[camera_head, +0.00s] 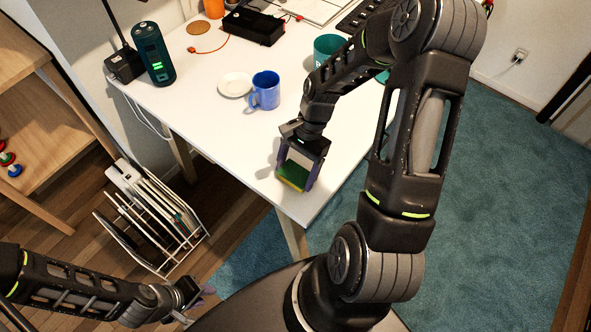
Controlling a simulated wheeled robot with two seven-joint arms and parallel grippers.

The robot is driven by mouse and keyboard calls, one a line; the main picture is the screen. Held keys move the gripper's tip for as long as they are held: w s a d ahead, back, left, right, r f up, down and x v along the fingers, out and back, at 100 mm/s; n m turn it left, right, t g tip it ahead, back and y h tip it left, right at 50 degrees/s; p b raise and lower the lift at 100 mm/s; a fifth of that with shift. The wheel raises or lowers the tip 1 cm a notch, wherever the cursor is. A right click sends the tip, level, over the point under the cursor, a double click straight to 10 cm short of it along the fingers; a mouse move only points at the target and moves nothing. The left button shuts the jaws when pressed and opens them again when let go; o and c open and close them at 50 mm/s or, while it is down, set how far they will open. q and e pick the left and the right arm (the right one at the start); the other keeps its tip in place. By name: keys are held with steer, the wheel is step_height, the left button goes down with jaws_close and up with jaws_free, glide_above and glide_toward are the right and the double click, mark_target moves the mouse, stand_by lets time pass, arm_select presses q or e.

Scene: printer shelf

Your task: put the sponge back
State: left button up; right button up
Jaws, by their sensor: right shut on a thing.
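The sponge (294,175), green on one face with a yellow edge, is between the fingers of my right gripper (296,172) near the front corner of the white table (225,138). My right gripper is shut on it. I cannot tell whether the sponge touches the table top. My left gripper (201,294) is low at the bottom of the view, off the table, beside my base. Its fingers are small and partly hidden, so I cannot tell whether they are open.
A blue mug (265,91) and white saucer (235,85) stand behind the sponge. A teal container (328,46) is partly behind my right arm. A dark speaker (153,54) and black box (252,27) are farther back. A wire rack (178,243) stands on the floor left.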

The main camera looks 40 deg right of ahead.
steer(key=shift+f, duration=0.15)
steer(key=o, duration=1.3)
steer(key=shift+r, duration=0.25)
steer(key=shift+d+r, duration=0.15)
steer(key=shift+r, duration=0.05)
steer(key=b+v, duration=0.1)
steer(key=v, duration=1)
steer(key=shift+w+d+r, duration=0.1)
steer(key=shift+r, duration=0.05)
